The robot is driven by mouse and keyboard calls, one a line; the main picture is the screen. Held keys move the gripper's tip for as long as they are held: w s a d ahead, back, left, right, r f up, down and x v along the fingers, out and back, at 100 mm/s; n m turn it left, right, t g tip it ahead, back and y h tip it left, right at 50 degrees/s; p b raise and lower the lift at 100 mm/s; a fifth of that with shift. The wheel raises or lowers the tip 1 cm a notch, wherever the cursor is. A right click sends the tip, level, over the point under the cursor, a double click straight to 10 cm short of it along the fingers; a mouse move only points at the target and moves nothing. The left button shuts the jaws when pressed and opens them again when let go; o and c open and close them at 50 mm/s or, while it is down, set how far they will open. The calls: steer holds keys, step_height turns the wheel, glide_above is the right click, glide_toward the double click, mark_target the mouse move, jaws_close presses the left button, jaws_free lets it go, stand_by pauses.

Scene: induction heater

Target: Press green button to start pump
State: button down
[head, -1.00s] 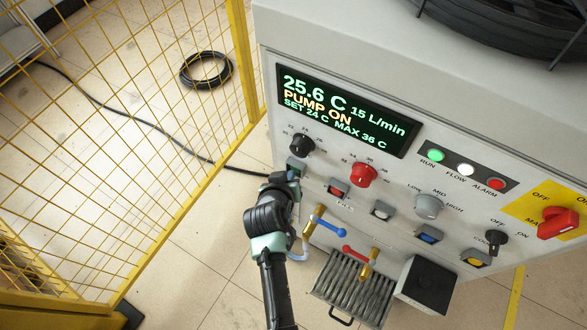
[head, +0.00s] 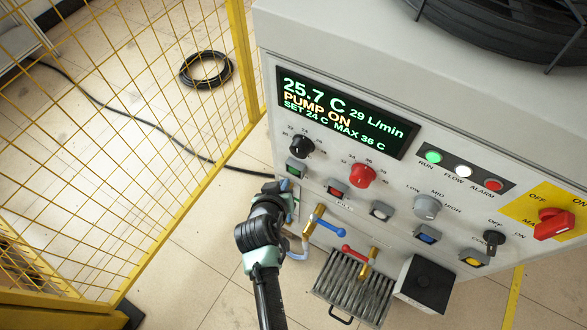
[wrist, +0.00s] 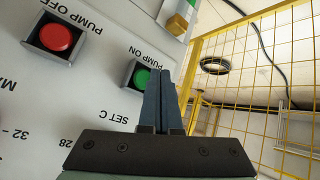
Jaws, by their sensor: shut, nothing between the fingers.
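The green button (head: 296,170) sits in a square grey housing at the left of the machine's front panel, below the black knob. It also shows in the wrist view (wrist: 141,77), labelled PUMP ON and partly covered by my fingers. My gripper (head: 284,187) is shut and empty, just below and in front of the button, apparently apart from it. In the wrist view my fingers (wrist: 161,78) are together, overlapping the button's right edge. The display (head: 343,112) reads 25.7 C, 29 L/min, PUMP ON, SET 24 C, MAX 36 C.
The red PUMP OFF button (wrist: 55,38) is beside the green one. Valves with a blue lever (head: 329,227) and a red lever (head: 355,254) stick out below. A yellow mesh fence (head: 170,190) stands to the left.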

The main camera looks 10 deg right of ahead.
steer(key=shift+s+a+p, duration=0.15)
steer(key=shift+s+a, duration=0.45)
steer(key=shift+s, duration=0.25)
steer(key=shift+s+a+p, duration=0.15)
steer(key=shift+s+a, duration=0.45)
steer(key=shift+s, duration=0.25)
steer(key=s+a, duration=0.6)
steer(key=s, duration=0.3)
steer(key=shift+a, duration=0.25)
steer(key=shift+w, duration=0.1)
